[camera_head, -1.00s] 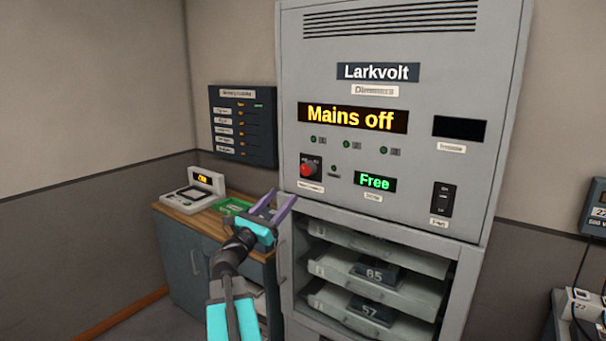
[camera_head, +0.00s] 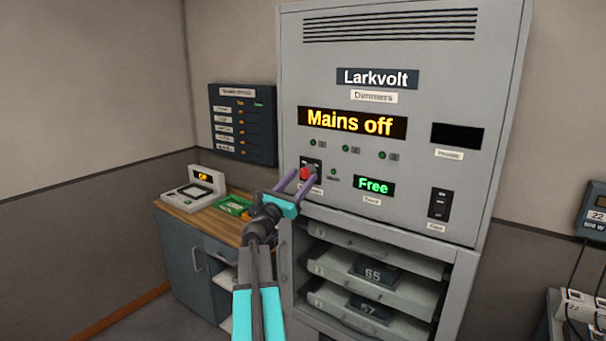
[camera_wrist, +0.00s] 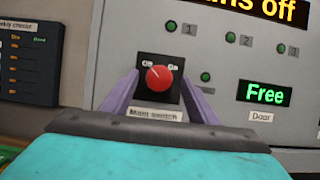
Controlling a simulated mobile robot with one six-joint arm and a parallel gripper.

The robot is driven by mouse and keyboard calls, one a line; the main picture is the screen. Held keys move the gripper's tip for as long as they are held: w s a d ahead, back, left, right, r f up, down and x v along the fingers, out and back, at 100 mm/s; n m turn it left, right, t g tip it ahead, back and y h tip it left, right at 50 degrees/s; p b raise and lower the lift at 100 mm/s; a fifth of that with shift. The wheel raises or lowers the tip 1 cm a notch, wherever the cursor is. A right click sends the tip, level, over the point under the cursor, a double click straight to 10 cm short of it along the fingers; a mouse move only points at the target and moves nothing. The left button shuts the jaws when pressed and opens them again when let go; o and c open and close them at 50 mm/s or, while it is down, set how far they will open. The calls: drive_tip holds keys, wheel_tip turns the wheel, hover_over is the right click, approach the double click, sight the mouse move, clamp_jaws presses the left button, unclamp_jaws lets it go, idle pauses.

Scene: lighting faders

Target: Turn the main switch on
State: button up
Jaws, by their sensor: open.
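The main switch is a red round knob (camera_head: 307,173) on a black plate at the lower left of the grey dimmer cabinet's front. It also shows in the wrist view (camera_wrist: 159,78), with a white pointer mark tilted to the upper left, Off and On labels above it and a "Main switch" label below. My gripper (camera_head: 300,183) is open. Its purple fingers stand on either side of the knob in the picture, one left and one right. I cannot tell whether they touch it. The amber display (camera_head: 352,122) reads "Mains off".
A green "Free" display (camera_head: 374,185) and a black rocker switch (camera_head: 440,204) sit to the right. Open shelves (camera_head: 375,244) with numbered modules are below. A wooden-topped counter (camera_head: 205,226) with a green tray (camera_head: 235,206) stands at left. A checklist board (camera_head: 242,124) hangs on the wall.

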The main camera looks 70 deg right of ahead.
drive_tip(key=shift+x, duration=0.8)
